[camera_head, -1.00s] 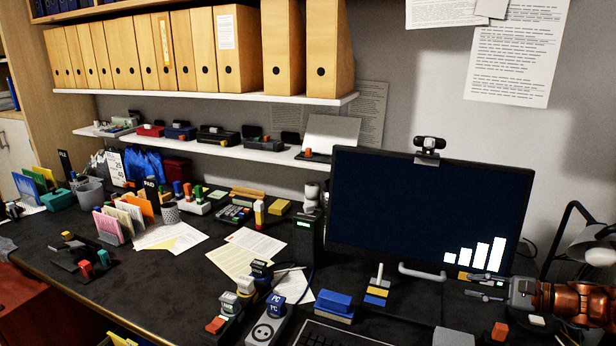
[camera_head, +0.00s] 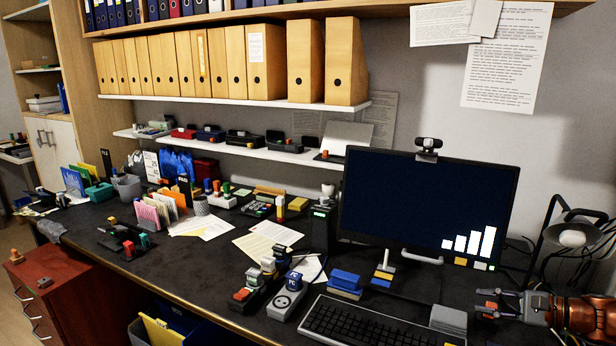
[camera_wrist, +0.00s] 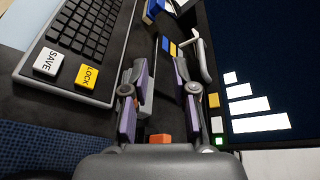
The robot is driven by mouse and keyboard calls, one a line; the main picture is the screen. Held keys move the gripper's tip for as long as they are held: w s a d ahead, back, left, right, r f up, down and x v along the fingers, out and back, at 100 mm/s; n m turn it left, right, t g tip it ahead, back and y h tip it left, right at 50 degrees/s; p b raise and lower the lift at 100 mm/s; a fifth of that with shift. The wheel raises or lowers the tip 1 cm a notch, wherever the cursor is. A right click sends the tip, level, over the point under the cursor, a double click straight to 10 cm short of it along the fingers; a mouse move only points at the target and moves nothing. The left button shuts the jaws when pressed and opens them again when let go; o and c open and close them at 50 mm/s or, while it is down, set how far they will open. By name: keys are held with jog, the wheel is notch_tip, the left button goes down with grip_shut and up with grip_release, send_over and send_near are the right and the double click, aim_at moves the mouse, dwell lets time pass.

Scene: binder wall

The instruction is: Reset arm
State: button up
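My gripper (camera_head: 487,302) is at the right end of the desk in the head view, in front of the monitor's lower right corner, with my copper-coloured arm behind it. In the wrist view my gripper (camera_wrist: 166,85) shows two fingers spread apart with a gap between them. Nothing is held between them. A small orange-red block (camera_wrist: 160,138) shows low between the finger bases, beyond the gripper body. It also seems to show beside the fingers in the head view (camera_head: 490,306).
The monitor (camera_head: 430,205) stands close by my gripper. A keyboard (camera_head: 365,330) and a grey block (camera_head: 448,320) lie to its left. A lamp (camera_head: 572,238) stands at the right edge. The desk (camera_head: 215,270) holds stamps, papers and organisers; shelves carry binders (camera_head: 265,60).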

jog(key=s+a+r+n+g+p, duration=0.1)
jog(key=s+a+r+n+g, duration=0.2)
jog(key=a, duration=0.6)
jog(key=s+a+r+n+g+p, duration=0.1)
jog(key=a+r+n+g, duration=0.3)
jog(key=a, duration=0.5)
jog(key=s+a+r+n+g+h+p, duration=0.2)
jog(key=s+a+r+n, duration=0.1)
jog(key=s+a, duration=0.55)
jog(key=s+a+n+g+h+p, duration=0.2)
jog(key=s+a+n+h, duration=0.2)
jog(key=s, duration=0.7)
jog(key=s+d+n+h+p, duration=0.2)
jog(key=s+d+h, duration=0.3)
jog(key=s, duration=0.6)
jog(key=shift+s+f+p, duration=0.25)
jog(key=shift+f+p, duration=0.05)
jog(key=shift+p, duration=0.1)
jog(key=shift+d, duration=0.2)
